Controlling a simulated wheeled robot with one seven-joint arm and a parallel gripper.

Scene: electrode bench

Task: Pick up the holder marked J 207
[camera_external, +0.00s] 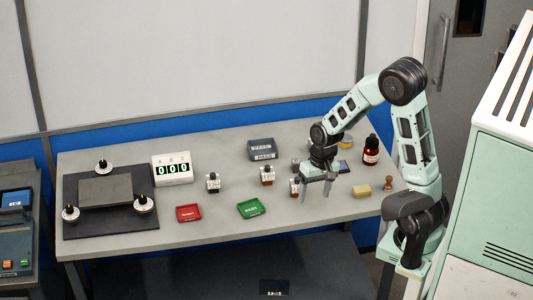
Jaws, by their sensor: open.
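Several small holders with white labelled faces stand on the bench. One holder (213,182) is left of the middle, a second holder with a red top (267,175) stands near the middle, and a third holder (295,187) with an orange-brown top is just left of my gripper. A darker small block (295,165) shows behind the third one, partly close to my arm. The markings are too small to read, so I cannot tell which is J 207. My gripper (317,193) points down over the bench, open and empty, apart from the holders as far as the view shows.
A green tray (251,208), a red tray (188,213) and a counter box (172,170) lie left. A grey box (261,148) is behind. A red bottle (371,151), yellow sponge (362,191) and brown stamp (388,184) stand right. The front right bench is mostly clear.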

